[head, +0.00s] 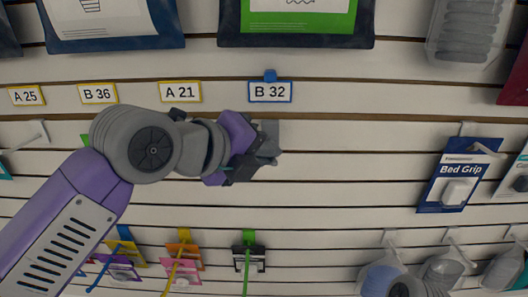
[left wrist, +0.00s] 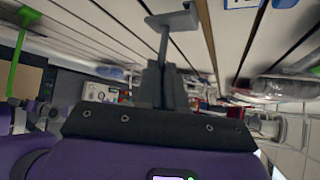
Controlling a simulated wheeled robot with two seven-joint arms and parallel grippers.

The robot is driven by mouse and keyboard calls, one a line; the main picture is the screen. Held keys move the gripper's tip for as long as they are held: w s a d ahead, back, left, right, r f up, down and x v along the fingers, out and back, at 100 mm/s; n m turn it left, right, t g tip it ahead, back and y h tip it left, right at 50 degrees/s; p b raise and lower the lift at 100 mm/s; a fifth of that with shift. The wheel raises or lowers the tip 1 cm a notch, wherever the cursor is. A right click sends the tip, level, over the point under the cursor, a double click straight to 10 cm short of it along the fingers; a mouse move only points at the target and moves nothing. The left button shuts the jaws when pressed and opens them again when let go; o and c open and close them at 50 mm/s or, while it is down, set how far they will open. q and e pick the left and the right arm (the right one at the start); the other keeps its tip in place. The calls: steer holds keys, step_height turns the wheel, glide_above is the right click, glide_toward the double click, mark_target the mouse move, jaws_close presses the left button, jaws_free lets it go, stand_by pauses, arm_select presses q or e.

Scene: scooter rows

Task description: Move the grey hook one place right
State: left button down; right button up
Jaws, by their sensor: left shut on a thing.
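My left gripper (head: 258,152) is shut on the grey hook, in front of the slatted wall below the blue-edged B 32 label (head: 270,92). In the left wrist view the grey hook (left wrist: 172,21) shows its flat plate near the wall slats and its stem running down into my jaws (left wrist: 162,85). In the head view the hook is mostly hidden by the gripper; a grey part shows beside the fingers. I cannot tell whether its plate touches the wall. My right gripper is not in view.
Yellow-edged labels A 25 (head: 27,95), B 36 (head: 98,93) and A 21 (head: 180,91) run along the rail to the left. The wall to the right is bare up to a Bed Grip pack (head: 458,180). Small packs (head: 250,258) hang below.

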arm_select(q)
steer(key=shift+s+r+b, duration=0.15)
steer(key=shift+s+b, duration=0.55)
steer(key=shift+s, duration=0.85)
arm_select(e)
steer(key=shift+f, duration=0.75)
arm_select(q)
steer(key=shift+d, duration=0.1)
arm_select(e)
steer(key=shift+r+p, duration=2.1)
steer(key=shift+p, duration=0.05)
arm_select(q)
steer(key=d+p, duration=0.4)
steer(key=d, duration=1.2)
steer(key=shift+d+p, duration=0.35)
steer(key=shift+d, duration=0.05)
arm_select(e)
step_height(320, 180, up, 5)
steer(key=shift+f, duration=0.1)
arm_select(q)
steer(key=shift+m+g, duration=0.3)
steer(key=shift+g, duration=0.1)
